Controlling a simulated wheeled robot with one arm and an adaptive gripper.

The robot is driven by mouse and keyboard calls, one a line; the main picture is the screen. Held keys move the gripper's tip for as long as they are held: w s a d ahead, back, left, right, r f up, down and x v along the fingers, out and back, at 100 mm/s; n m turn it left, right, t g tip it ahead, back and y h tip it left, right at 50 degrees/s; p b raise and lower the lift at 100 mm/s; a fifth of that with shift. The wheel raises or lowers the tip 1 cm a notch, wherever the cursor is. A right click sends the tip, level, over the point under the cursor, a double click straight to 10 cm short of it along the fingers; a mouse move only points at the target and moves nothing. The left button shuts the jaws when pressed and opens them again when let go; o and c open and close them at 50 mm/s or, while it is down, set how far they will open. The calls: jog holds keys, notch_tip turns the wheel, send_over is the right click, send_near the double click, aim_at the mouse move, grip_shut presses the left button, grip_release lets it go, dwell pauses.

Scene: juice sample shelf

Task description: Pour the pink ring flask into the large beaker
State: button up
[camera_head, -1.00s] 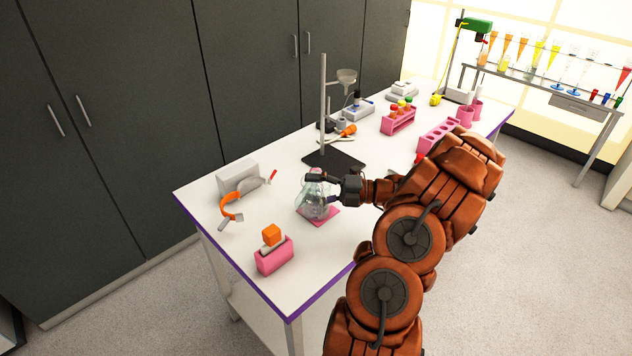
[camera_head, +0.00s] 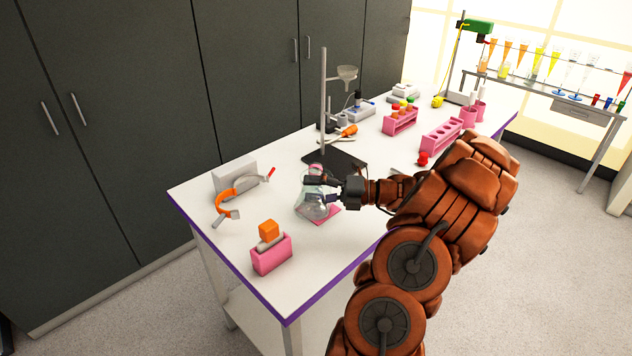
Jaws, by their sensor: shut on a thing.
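The pink ring flask (camera_head: 311,206) is clear glass with a wide body and a pink ring (camera_head: 316,169) at its neck. It is on the white bench, over a pink mat (camera_head: 329,215). My gripper (camera_head: 318,188) reaches in from the right and is shut on the flask's neck, below the ring. The flask looks near upright; whether its base touches the mat I cannot tell. I cannot make out for sure which vessel is the large beaker.
A ring stand (camera_head: 323,110) with a funnel (camera_head: 347,74) rises behind the flask on a black base. A pink holder (camera_head: 272,254) stands front left, near orange-handled tools (camera_head: 226,202). Pink racks (camera_head: 441,136) stand to the right. A side table (camera_head: 540,88) holds coloured vessels.

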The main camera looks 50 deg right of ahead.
jog(key=shift+s+a+f+n+b, duration=0.2)
jog(key=shift+f+n+b, duration=0.25)
jog(key=shift+b, duration=1.5)
